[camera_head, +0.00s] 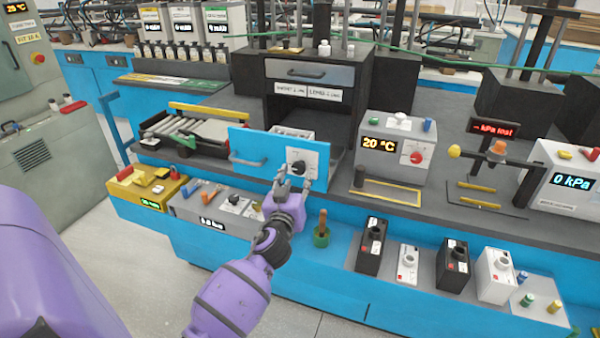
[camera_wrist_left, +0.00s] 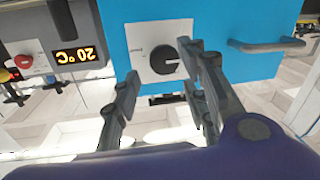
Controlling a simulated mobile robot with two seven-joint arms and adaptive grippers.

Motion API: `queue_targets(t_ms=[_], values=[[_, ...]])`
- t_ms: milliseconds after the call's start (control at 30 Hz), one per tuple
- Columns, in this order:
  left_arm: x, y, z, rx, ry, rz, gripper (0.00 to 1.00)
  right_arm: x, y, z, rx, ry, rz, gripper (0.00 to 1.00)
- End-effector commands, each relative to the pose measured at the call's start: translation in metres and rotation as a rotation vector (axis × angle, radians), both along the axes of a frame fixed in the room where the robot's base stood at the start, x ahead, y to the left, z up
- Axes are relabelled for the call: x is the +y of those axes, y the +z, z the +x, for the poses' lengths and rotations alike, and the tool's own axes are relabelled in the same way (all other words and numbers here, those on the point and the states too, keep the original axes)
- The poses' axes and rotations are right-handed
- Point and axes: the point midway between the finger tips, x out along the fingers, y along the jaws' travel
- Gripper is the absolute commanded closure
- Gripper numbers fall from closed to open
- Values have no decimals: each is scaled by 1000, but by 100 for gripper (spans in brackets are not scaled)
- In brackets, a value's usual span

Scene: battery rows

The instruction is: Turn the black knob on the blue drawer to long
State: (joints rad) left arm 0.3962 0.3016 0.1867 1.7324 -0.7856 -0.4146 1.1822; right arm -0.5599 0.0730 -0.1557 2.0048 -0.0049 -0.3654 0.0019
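The blue drawer (camera_head: 252,152) is pulled out of the dark cabinet. A white dial plate on its right part carries the black knob (camera_head: 298,167). The knob also shows in the left wrist view (camera_wrist_left: 164,60), where a pale mark lies on its right side; the plate's lettering is too small to read. My left gripper (camera_head: 294,180) is just in front of the knob. Its fingers (camera_wrist_left: 160,72) are spread, with the knob beyond and between their tips and nothing held. I cannot tell whether a fingertip touches the plate. My right gripper is out of view.
The drawer handle (camera_head: 248,160) is left of the dial. A grey 20 °C box (camera_head: 397,148) with a red knob stands close on the right. A green pot with a brown handle (camera_head: 321,230) sits below. The cabinet (camera_head: 310,80) rises behind.

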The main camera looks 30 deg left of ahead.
Motion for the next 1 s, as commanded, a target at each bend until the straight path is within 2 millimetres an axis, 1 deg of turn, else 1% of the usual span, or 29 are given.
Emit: queue_targets(t_ms=[33,100,200,300,500,633,933,1000], values=[[3,2,9,0,-1,2,60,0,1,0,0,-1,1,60],[7,1,19,1,-1,2,60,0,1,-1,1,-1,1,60],[11,0,31,0,-2,2,60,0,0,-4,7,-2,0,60],[14,0,38,0,-3,0,60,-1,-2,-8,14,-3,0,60],[16,-1,42,2,-2,-1,60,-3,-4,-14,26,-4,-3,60],[16,-1,42,2,-2,-1,60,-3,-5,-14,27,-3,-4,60],[15,-1,42,1,-4,0,99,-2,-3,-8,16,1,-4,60],[14,-1,42,1,-5,0,99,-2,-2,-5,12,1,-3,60]])
